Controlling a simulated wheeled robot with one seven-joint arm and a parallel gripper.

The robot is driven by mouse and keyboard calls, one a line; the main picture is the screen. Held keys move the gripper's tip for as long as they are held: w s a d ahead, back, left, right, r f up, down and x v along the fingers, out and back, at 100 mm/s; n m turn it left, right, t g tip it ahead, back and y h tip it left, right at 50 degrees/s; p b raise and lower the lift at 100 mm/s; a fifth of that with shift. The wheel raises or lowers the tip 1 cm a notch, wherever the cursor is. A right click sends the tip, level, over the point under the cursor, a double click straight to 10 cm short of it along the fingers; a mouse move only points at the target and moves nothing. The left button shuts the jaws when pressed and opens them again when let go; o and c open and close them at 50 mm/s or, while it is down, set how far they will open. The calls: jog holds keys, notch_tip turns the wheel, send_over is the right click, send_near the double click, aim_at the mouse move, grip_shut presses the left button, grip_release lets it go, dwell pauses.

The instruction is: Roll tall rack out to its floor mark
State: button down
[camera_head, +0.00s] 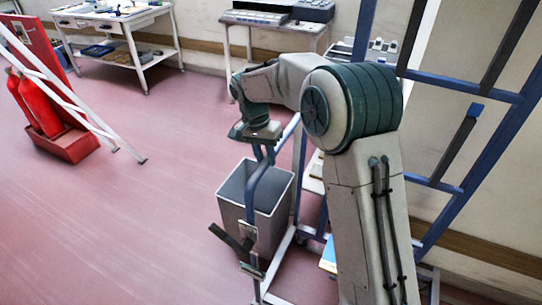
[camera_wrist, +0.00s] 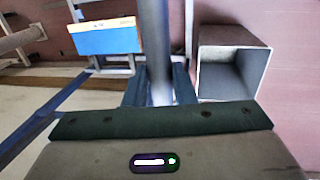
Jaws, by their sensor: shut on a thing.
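The tall rack (camera_head: 455,92) has blue uprights and rails with dark bars at the right of the head view, and a pale base frame low down. In the wrist view this bar (camera_wrist: 154,40) runs between the fingers of my gripper (camera_wrist: 158,88). My arm hides much of the rack's middle. I cannot make out a floor mark in either view.
A grey open bin (camera_head: 230,200) stands on the floor close behind the bar; it also shows in the wrist view (camera_wrist: 233,35). Red extinguishers (camera_head: 36,105) stand in a red tray at the left. Worktables (camera_head: 130,22) line the back wall.

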jog(key=shift+w+a+r, duration=0.1)
jog(key=shift+a, duration=0.1)
jog(key=c, duration=1.6)
grip_release()
jog(key=o, duration=0.4)
jog(key=shift+a, duration=0.2)
jog(key=shift+c, duration=0.2)
jog(key=shift+d, duration=0.1)
jog(key=shift+r, duration=0.1)
jog(key=v, duration=1.3)
jog(key=shift+r, duration=0.25)
